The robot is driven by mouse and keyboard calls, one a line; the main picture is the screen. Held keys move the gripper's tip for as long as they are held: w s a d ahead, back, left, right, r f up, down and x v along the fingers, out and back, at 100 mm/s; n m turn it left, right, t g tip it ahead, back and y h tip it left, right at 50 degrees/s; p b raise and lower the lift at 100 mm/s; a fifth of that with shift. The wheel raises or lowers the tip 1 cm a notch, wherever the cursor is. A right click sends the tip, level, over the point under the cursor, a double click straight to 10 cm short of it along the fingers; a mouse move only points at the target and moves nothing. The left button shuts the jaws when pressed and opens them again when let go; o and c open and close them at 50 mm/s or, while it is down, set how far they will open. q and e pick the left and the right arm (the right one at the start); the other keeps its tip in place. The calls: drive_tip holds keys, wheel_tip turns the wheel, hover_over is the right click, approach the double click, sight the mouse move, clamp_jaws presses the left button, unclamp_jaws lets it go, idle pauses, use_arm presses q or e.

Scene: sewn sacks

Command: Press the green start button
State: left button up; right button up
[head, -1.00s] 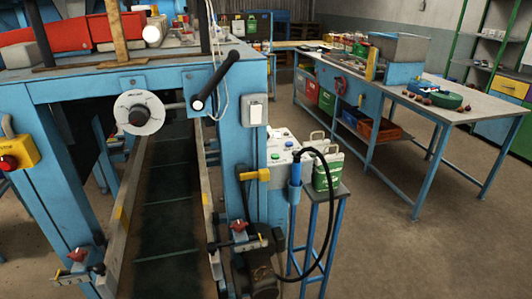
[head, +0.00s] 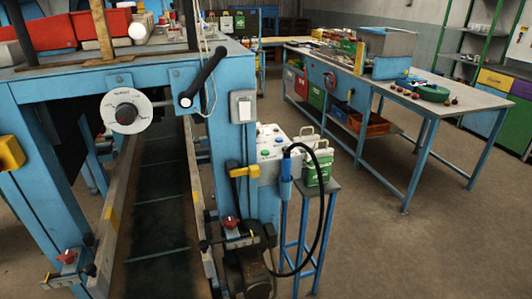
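A black cable and a blue handle hang just right of the box. Neither of my grippers shows in the head view, so their distance from the button cannot be told.
A small blue stand (head: 316,205) with green-and-white cans (head: 318,165) stands right of the box. A motor (head: 250,270) sits low beside the conveyor (head: 158,220). A long blue workbench (head: 465,101) is at the back right. The floor (head: 430,250) at front right is clear.

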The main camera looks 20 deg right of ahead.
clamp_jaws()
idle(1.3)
